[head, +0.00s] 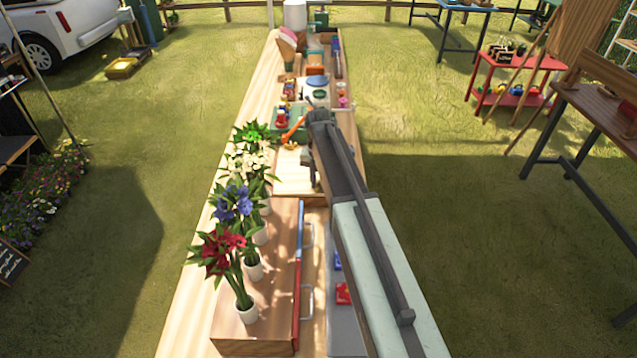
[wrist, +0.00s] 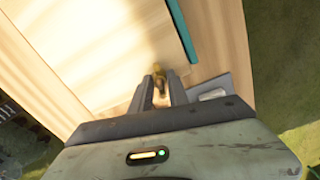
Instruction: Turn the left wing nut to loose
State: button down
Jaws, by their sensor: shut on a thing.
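In the wrist view, my gripper (wrist: 161,91) points at a pale wooden board, with its two grey fingers close together. A small brass-coloured piece (wrist: 158,79) sits between the fingertips, and the gripper is shut on it. It looks like the wing nut, but the fingers hide most of it and its wing angle cannot be told. A small yellow-brass piece (head: 290,146) also shows on the pale board (head: 292,180) in the head view, left of my arm. My arm hides the area right of it. I cannot make out a second wing nut.
Flowers in white vases (head: 247,312) stand along the left of the long bench, close to my arm. An orange-handled item (head: 294,129) and a green case (head: 285,118) lie beyond the board.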

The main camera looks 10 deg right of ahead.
aim_at(319, 184)
jog(key=shift+n, duration=1.2)
jog(key=c, duration=1.3)
grip_release()
jog(key=shift+o, duration=0.2)
notch_tip(319, 184, up, 8)
jog(key=p, duration=0.8)
jog(key=shift+f, duration=0.1)
